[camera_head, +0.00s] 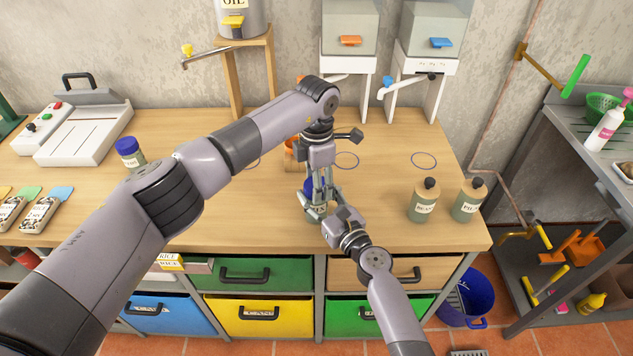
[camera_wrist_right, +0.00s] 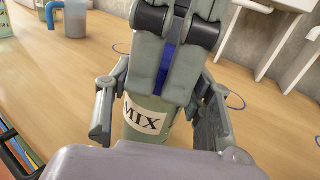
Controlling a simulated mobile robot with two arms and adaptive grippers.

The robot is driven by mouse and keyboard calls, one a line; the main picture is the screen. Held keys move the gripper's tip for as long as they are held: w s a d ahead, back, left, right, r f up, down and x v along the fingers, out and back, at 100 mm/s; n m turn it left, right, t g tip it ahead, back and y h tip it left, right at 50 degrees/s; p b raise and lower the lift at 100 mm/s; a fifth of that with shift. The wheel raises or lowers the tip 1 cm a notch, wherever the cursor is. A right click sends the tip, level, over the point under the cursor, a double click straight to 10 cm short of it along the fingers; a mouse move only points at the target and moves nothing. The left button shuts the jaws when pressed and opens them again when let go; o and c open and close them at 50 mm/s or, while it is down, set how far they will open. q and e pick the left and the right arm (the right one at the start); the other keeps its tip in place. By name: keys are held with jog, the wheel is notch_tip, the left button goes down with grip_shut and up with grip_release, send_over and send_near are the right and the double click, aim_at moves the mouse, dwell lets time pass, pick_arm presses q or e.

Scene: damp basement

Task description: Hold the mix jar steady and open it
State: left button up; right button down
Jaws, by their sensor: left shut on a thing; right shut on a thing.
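The mix jar (camera_head: 319,209) stands upright near the front middle of the wooden workbench, mostly hidden by my grippers in the head view. In the right wrist view its grey-green body with the MIX label (camera_wrist_right: 143,121) shows clearly. Its blue lid (camera_head: 308,186) is on top, and a strip of blue (camera_wrist_right: 169,57) shows between fingers in the wrist view. My left gripper (camera_head: 319,190) points down from above, shut around the lid. My right gripper (camera_head: 327,217) is shut on the jar's body from the front right, one finger on each side.
Two dark-capped jars (camera_head: 422,203) (camera_head: 467,203) stand right on the workbench (camera_head: 395,235). A blue-lidded jar (camera_head: 130,155) stands left. An orange object (camera_head: 291,152) is partly hidden behind my left arm. Dispensers (camera_head: 349,30) stand at the back. Blue circles (camera_head: 424,160) mark bare wood.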

pick_arm(q)
jog(key=shift+c, duration=0.8)
jog(key=shift+n, duration=1.4)
jog(key=shift+r, duration=0.1)
jog(key=shift+r, duration=1)
jog(key=shift+r, duration=2)
pick_arm(e)
jog(key=c, duration=0.7)
grip_release()
